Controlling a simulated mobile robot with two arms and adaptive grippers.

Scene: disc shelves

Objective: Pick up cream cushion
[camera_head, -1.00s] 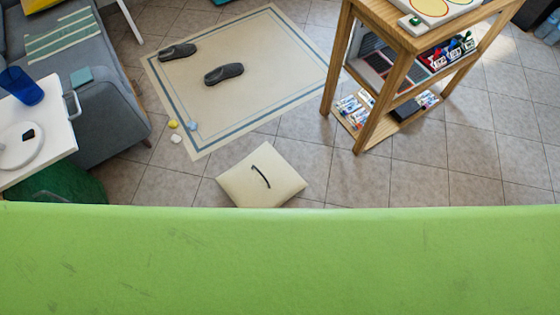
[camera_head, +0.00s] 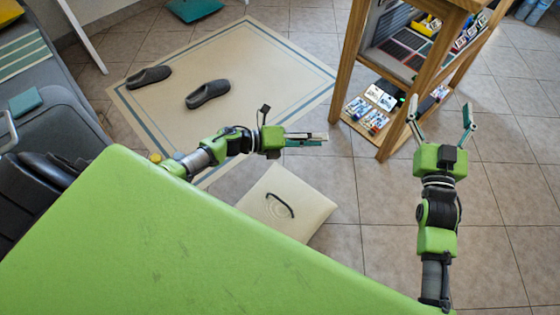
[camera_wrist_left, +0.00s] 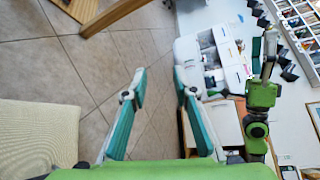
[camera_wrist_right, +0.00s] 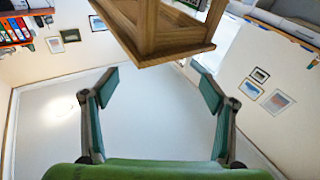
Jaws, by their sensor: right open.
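A wooden shelf (camera_head: 425,85) with discs and small items stands close beyond both grippers. A cream rug (camera_head: 250,65) with two dark slippers (camera_head: 207,93) lies behind the cushion. A grey sofa (camera_head: 45,125) is at the left. Floor tiles right of the cushion are clear.

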